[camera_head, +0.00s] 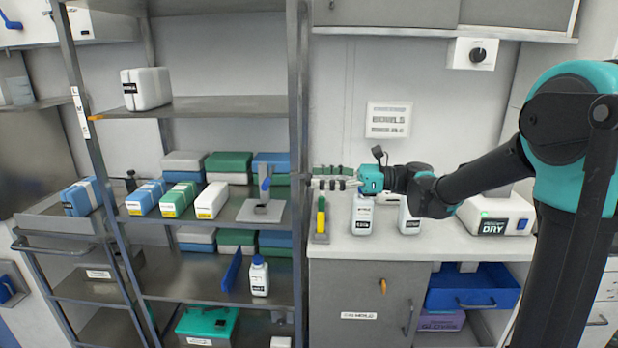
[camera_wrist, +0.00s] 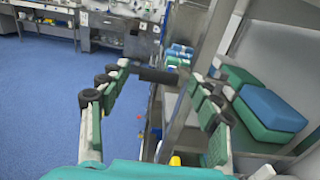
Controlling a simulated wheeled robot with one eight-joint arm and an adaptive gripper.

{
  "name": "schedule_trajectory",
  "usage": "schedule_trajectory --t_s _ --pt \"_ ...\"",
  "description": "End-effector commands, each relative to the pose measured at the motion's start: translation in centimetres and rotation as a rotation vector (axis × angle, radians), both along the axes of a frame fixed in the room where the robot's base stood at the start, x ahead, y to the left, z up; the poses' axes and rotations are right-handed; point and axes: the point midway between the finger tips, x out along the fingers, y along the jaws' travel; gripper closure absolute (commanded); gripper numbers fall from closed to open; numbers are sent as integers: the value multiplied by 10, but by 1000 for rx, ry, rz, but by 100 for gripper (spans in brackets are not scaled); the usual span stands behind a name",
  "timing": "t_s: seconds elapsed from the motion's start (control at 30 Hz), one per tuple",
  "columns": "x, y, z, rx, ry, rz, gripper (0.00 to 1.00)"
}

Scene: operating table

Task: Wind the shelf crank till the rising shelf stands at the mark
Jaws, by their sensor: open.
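The rising shelf (camera_head: 200,108) is the grey upper board of the rack and carries a white box. An orange pointer (camera_head: 100,116) sits at its left front edge, beside a white lettered strip (camera_head: 81,112) on the left post. The pointer is near the strip's lower part; I cannot tell which letter is the mark. My gripper (camera_head: 318,178) is open at the rack's right post. In the wrist view, a dark bar (camera_wrist: 157,75), apparently the crank handle, lies between the fingertips. Contact is unclear. The rest of the crank is hidden in the head view.
The right rack post (camera_head: 297,70) stands close beside my gripper. Below my arm, white bottles (camera_head: 362,215) and a yellow-green handled item (camera_head: 321,218) stand on the counter. A DRY-labelled device (camera_head: 497,214) is to the right. Lower shelves hold boxes (camera_head: 212,201).

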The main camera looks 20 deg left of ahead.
Motion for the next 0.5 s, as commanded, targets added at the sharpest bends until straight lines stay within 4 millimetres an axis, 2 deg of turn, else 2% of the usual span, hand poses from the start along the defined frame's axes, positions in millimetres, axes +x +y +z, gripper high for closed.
schedule_trajectory --t_s 0.1,0.2,0.5 --pt "-5 17 0 0 0 2 37" --pt "-7 26 0 0 0 2 37" --pt "-7 33 0 0 0 -1 37"
